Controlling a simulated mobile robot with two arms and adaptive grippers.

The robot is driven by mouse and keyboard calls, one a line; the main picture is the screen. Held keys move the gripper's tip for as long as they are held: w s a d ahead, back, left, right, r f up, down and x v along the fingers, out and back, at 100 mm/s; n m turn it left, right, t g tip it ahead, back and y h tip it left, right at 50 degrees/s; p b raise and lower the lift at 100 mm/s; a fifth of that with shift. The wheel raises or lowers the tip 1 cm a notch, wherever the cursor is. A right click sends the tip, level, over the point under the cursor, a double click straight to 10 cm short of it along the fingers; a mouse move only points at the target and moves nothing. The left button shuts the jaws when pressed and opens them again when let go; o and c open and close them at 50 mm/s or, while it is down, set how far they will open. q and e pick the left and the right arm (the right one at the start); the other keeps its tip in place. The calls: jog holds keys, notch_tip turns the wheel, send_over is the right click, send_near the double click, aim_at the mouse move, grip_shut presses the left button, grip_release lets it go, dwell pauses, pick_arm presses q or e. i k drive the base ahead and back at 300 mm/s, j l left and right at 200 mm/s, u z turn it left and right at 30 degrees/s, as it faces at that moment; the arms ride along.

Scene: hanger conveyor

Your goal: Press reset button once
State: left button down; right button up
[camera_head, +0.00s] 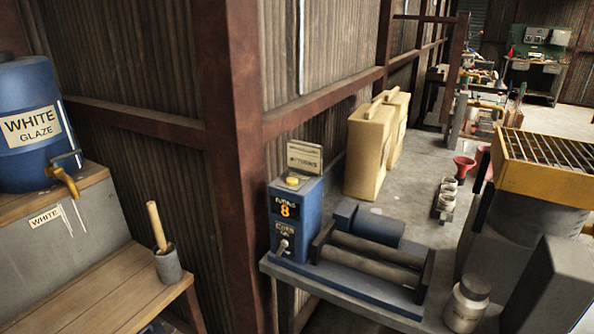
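A blue control box (295,228) stands upright on the left end of a grey bench, close to the rusty corner post. A yellow button (293,181) sits on its top; I cannot read any "reset" label on it. A dark display (285,210) on the front shows an orange 8, with a small lever or switch (283,246) below it. A small cream sign (304,157) stands behind the button, its lettering too blurred to read surely. Neither of my grippers is in view, and nothing touches the box or button.
Rollers (372,262) lie right of the box on the grey bench (345,292). A lidded jar (467,303) and a yellow-framed grate (548,165) are at right. Cream cases (370,150) stand behind. A blue barrel (35,125) and wooden bench (105,290) are left.

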aim_at(291, 181)
jog(key=i+l+u, duration=0.1)
jog(key=i+l, duration=0.15)
jog(key=i+l+u, duration=0.1)
jog(key=i+l, duration=0.15)
jog(key=l, duration=0.25)
jog(key=i+l+u, duration=0.1)
jog(key=i+l, duration=0.15)
jog(key=l, duration=0.15)
